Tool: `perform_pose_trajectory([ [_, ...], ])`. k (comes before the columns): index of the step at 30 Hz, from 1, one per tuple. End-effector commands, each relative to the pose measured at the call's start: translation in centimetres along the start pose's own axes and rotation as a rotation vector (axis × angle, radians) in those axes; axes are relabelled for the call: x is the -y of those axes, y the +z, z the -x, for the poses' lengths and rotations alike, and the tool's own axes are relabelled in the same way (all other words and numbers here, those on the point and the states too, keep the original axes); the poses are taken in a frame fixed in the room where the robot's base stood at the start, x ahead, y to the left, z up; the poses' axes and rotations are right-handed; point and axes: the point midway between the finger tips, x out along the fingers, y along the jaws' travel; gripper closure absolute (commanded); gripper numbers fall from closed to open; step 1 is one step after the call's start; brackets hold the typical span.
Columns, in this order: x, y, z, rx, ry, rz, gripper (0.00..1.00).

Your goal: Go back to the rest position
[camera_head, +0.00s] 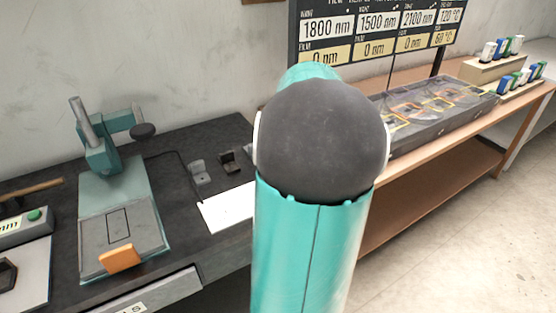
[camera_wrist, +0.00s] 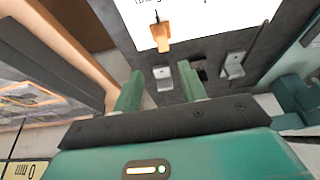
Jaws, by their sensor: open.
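My gripper (camera_wrist: 160,88) shows in the wrist view as two green fingers standing apart, with nothing held between them. It is above the dark worktop. In the head view my teal arm with its dark round joint fills the middle, and the gripper is hidden behind it. Small grey metal brackets (camera_wrist: 234,65) lie on the dark surface beyond the fingertips. An orange piece (camera_wrist: 161,37) sits at the edge of a white sheet (camera_wrist: 205,22).
In the head view, a green press-like device (camera_head: 118,190) stands on the dark bench (camera_head: 195,140) at left. Small brackets (camera_head: 200,172) and a white sheet (camera_head: 228,207) lie nearer my arm. A covered tray (camera_head: 435,108) rests on the wooden bench at right. Open floor (camera_head: 455,230) shows lower right.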

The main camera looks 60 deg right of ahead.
Motion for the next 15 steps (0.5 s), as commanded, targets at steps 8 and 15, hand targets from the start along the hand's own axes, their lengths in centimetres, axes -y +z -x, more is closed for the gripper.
perform_pose_trajectory([
  [8, 0.03, 0.0, 0.9, 0.0, -0.001, 0.0, 0.58],
  [15, 0.04, 0.0, 0.87, 0.0, -0.001, 0.001, 0.58],
])
